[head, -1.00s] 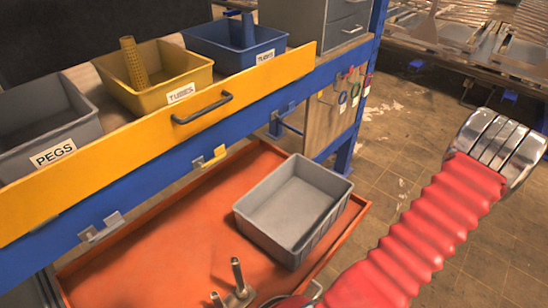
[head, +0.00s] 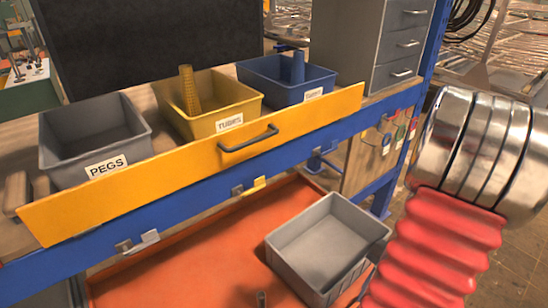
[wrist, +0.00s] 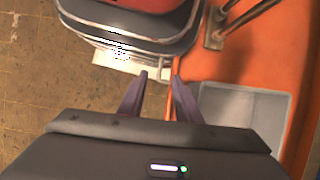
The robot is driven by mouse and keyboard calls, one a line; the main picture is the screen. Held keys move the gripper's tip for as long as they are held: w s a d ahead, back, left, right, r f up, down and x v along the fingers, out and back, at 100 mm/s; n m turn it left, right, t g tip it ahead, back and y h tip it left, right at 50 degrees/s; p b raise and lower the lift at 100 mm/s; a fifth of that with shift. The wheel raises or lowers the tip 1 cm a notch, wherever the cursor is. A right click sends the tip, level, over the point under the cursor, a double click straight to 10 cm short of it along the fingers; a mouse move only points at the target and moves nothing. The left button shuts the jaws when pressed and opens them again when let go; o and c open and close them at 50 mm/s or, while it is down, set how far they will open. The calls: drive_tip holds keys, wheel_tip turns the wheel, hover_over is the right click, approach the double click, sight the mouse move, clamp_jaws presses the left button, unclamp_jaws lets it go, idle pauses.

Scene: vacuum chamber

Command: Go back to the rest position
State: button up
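My gripper (wrist: 160,77) shows in the wrist view with its two dark fingers apart and nothing between them. It is above the brown tiled floor (wrist: 35,90), beside the edge of the orange tray (wrist: 295,50). The grey empty bin (wrist: 245,108) in that tray is to the right of the fingers, partly hidden by the gripper body. In the head view my red-sleeved arm with its metal joint is at the right; the gripper itself is out of that view.
In the head view a shelf with a yellow front (head: 190,168) holds a grey PEGS bin (head: 135,148), a yellow TUBES bin (head: 247,100) and a blue bin (head: 262,75). Grey drawers (head: 400,45) stand behind. The empty grey bin (head: 365,228) sits in the orange tray (head: 190,270).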

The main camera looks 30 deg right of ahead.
drive_tip(key=w+a+r+n+t+h, duration=0.1)
drive_tip(key=w+a+r+n+h, duration=0.4)
drive_tip(key=w+a+r+n, duration=0.55)
drive_tip(key=w+a+r+n+t, duration=0.2)
drive_tip(key=a+r+n, duration=0.1)
drive_tip(key=a+r, duration=0.4)
drive_tip(key=w+a+r+n+t, duration=0.1)
drive_tip(key=a+r+n+t, duration=0.2)
drive_tip(key=a+r, duration=0.4)
drive_tip(key=a, duration=0.2)
drive_tip(key=shift+w+a, duration=0.3)
drive_tip(key=shift+w, duration=0.1)
drive_tip(key=shift+s, duration=0.1)
